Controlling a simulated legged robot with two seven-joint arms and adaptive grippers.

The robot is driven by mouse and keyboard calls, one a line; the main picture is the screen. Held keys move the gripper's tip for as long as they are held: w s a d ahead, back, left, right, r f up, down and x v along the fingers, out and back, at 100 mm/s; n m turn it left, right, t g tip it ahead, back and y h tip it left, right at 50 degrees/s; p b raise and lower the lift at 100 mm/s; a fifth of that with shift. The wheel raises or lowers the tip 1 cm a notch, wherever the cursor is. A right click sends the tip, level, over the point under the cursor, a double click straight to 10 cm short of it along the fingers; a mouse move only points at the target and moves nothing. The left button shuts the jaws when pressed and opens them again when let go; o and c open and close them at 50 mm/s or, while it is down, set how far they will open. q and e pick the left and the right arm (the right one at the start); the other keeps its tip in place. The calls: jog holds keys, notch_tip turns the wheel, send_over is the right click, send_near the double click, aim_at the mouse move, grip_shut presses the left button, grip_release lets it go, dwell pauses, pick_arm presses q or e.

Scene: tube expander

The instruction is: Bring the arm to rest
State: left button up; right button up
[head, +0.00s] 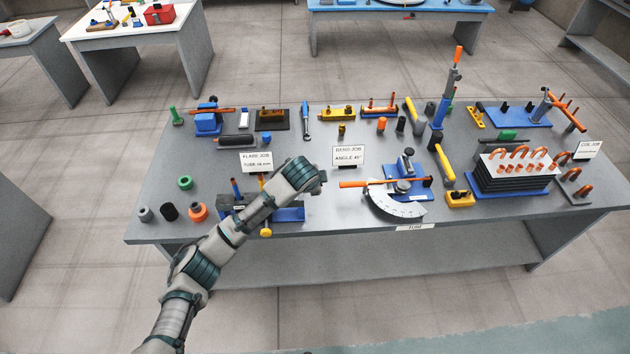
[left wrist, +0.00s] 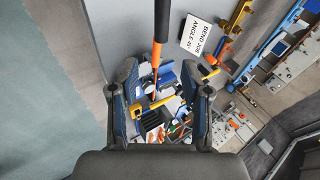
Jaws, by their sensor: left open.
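My left arm (head: 230,232) comes in from the lower left and reaches over the table's front edge. Its wrist end is near the flare job and bend job cards, left of the tube bender (head: 400,195). In the left wrist view my left gripper (left wrist: 160,75) is open, with its two dark blue fingers spread apart. An orange and dark bar (left wrist: 157,45) shows in the gap between the fingers; I cannot tell how far beyond them it is. No hold on it shows. The arm hides part of the blue flaring tool (head: 290,214). My right gripper is not in view.
The grey worktable (head: 320,231) carries several tools, the bend job card (head: 348,156), the flare job card (head: 257,161) and a dark rack of orange bent tubes (head: 512,172). Orange (head: 198,211) and green (head: 185,182) rings lie at left. Floor is free in front.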

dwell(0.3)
pick_arm(q)
jog(key=s+a+f+n+g+h, duration=0.1)
jog(key=s+a+f+n, duration=0.15)
jog(key=s+f, duration=0.45)
jog(key=s+a+f+n+g+h, duration=0.1)
jog(key=s+a+f+n, duration=0.1)
jog(key=s+f+n, duration=0.4)
jog(key=s+a+f+n+g+y, duration=0.15)
jog(key=s+a+f+n, duration=0.25)
jog(key=s+a, duration=0.8)
jog(key=s+a+f+n+y, duration=0.35)
jog(key=s+a, duration=0.65)
jog(key=s, duration=0.5)
notch_tip(320, 180, down, 27)
jog(key=b, duration=0.2)
jog(key=s+a+f+g+b, duration=0.1)
jog(key=s+a+f+g, duration=0.1)
jog(key=s+f, duration=1.6)
jog(key=shift+s+a+f+h+b, duration=0.15)
jog(key=shift+s+f+h+b, duration=0.2)
jog(key=shift+f, duration=0.55)
